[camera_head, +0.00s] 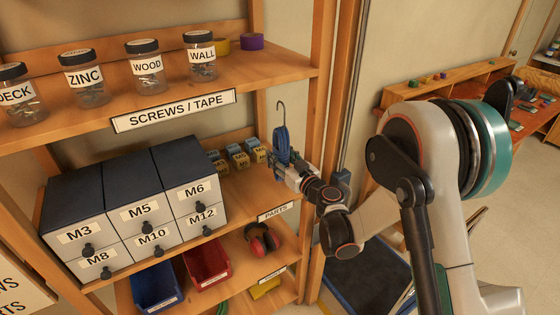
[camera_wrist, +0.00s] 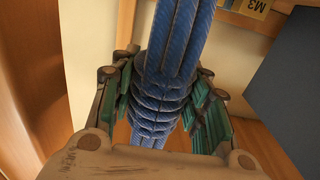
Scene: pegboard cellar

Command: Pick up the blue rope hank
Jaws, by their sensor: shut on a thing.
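The blue rope hank (camera_head: 283,144) is upright at the right end of the middle shelf, with a metal hook above its top. My gripper (camera_head: 290,168) is around its lower part, shut on it. In the wrist view, the rope hank (camera_wrist: 165,90) runs up between the green-padded fingers of my gripper (camera_wrist: 165,105), which press on its wrapped coils from both sides. The hank's lower end is hidden by my gripper. I cannot tell whether the hank touches the shelf.
A drawer cabinet (camera_head: 130,210) fills the left of the shelf, and small labelled boxes (camera_head: 238,157) stand just left of the hank. A wooden post (camera_head: 325,120) is close on the right. Jars (camera_head: 147,68) stand on the shelf above. Red earmuffs (camera_head: 262,241) are below.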

